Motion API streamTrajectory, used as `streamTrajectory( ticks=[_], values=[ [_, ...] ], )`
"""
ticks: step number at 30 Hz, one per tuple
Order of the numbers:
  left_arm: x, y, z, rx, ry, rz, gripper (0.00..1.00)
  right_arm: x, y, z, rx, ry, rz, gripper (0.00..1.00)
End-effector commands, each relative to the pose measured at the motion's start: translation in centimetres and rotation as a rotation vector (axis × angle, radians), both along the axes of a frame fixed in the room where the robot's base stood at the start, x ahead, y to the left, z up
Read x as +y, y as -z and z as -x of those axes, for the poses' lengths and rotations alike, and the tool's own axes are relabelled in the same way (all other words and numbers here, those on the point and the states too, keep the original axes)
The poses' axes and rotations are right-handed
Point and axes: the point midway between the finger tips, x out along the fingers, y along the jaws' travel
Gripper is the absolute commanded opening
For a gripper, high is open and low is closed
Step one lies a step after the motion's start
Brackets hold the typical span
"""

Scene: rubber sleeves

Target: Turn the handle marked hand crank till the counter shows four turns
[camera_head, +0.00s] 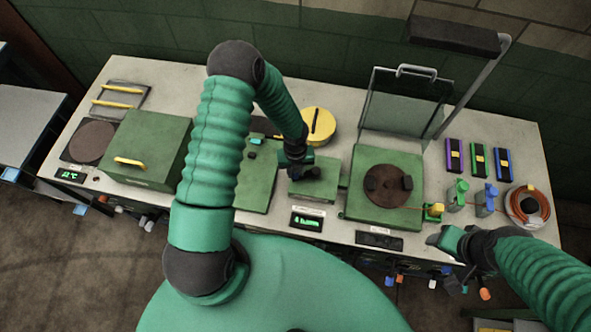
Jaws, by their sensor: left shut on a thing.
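A small green box (325,191) stands near the middle of the bench, with a lit green counter display (307,222) in front of it. The display's digits are too small to read surely. My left gripper (298,174) reaches down to the top of this box and is shut on the crank handle. The gripper hides the handle, and its label is too small to read. My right gripper (440,238) is at the bench's front edge, right of centre, away from the crank. Its finger opening is not clear.
Right of the crank box is a green unit with a dark disc (388,186) and a raised clear lid (402,105). A yellow round thing (318,126) lies behind. A green lidded box (147,149) is at left; an orange coil (528,206) is at far right.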

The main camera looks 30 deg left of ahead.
Motion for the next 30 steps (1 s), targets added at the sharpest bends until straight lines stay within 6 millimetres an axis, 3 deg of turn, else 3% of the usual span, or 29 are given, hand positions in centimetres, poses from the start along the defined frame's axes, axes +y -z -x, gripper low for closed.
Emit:
streamTrajectory(
  ticks=[6, 7, 12, 23, 26, 30],
  values=[
    [0.0, -0.1, -0.2, -0.006, -0.001, 0.001, 0.0, 0.0, 0.0, 0.0, 0.0, 0.0, 0.0, 0.57],
    [0.0, -0.1, -0.2, -0.006, -0.001, 0.001, 0.28, 0.0, 0.0, 0.0, 0.0, 0.0, 0.0, 0.57],
    [0.0, 0.0, -0.1, -0.003, -0.001, 0.001, 0.47, 0.0, 0.0, 0.0, 0.0, 0.0, 0.0, 0.57],
    [0.0, -0.7, -0.1, -0.003, -0.001, 0.001, 0.47, 0.0, 0.2, 0.0, 0.0, 0.0, 0.0, 0.57],
    [0.1, -2.4, -0.2, -0.006, -0.004, 0.0, 0.47, 0.0, 0.5, 0.0, 0.0, 0.0, 0.0, 0.57],
    [0.2, -6.4, -0.2, -0.007, -0.004, -0.001, 0.47, 0.0, 0.9, 0.0, 0.0, 0.0, 0.0, 0.57]
  ],
)
